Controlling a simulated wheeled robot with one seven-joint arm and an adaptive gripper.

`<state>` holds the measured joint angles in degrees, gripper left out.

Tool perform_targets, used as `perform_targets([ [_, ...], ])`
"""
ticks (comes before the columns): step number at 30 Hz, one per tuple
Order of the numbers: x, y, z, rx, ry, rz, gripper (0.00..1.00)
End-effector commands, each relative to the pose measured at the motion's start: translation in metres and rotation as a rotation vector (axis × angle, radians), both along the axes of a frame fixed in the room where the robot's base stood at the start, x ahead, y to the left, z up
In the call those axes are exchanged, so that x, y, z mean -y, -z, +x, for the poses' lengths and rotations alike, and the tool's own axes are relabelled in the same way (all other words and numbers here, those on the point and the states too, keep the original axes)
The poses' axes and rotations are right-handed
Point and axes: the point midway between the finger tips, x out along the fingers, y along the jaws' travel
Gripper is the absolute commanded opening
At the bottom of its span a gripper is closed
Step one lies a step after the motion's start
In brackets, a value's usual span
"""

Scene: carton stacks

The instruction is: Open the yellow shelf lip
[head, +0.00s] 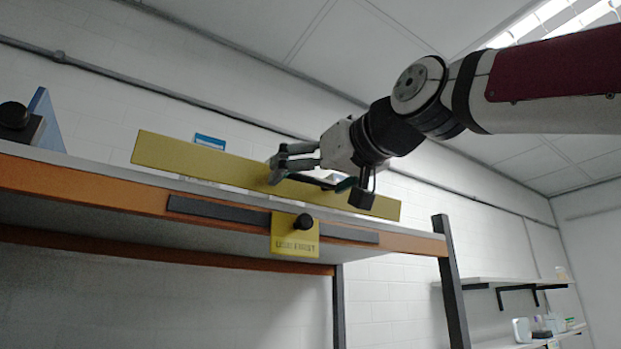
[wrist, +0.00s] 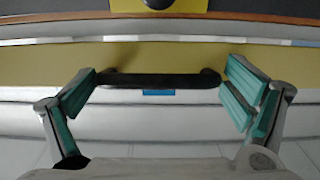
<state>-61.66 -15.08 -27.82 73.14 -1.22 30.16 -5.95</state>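The yellow shelf lip (head: 200,161) is a long flat board standing along the top of the shelf front in the head view. It also fills a wide band of the wrist view (wrist: 40,67). A black bar handle (wrist: 160,80) is on the lip. My gripper (head: 279,166) is at the middle of the lip, partly hiding it. In the wrist view my gripper (wrist: 162,70) is open, its teal-padded fingers spread toward the two ends of the handle. Nothing is clamped between the fingers. Whether they touch the handle or lip is unclear.
A yellow tag (head: 294,241) reading "USE FIRST", with a black knob (head: 303,222), hangs on the orange shelf beam (head: 90,190). A blue object (head: 46,118) stands at left on the shelf. A dark upright post (head: 452,285) is at the shelf's right end.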

Motion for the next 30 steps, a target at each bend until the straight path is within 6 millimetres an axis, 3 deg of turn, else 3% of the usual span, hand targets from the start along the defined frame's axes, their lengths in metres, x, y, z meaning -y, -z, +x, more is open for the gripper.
perform_targets([
  [1,0.000,0.000,0.000,-0.001,-0.001,0.001,0.75],
  [3,0.000,0.000,0.000,-0.001,-0.001,0.000,0.65],
  [17,0.000,0.006,0.000,0.040,-0.002,0.028,0.65],
  [30,0.002,0.021,-0.003,0.213,-0.003,0.144,0.65],
])
